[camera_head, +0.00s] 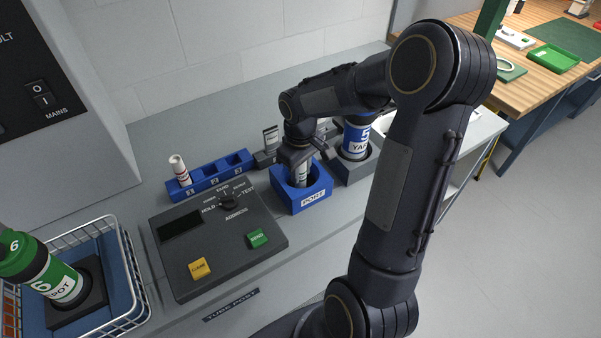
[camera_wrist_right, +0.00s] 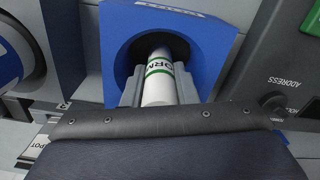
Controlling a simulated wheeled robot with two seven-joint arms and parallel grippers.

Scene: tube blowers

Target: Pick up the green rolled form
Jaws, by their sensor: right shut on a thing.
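The green rolled form (camera_wrist_right: 158,80) is a white roll with green lettering and a green band. In the right wrist view one end sits inside the round dark opening of the blue PORT block (camera_wrist_right: 120,22). In the head view the roll (camera_head: 301,172) shows in the PORT block (camera_head: 313,199), under my right gripper (camera_head: 301,158). The gripper is shut on the roll, a finger on each side in the wrist view. The roll's inner end is hidden in the opening. My left gripper is not in view.
A blue rack (camera_head: 215,178) holds a roll with red marks (camera_head: 179,169). A dark control panel (camera_head: 215,240) lies left of the port. A blue canister (camera_head: 356,138) stands close on the port's right. A wire basket (camera_head: 135,268) with a green canister (camera_head: 45,270) is at left.

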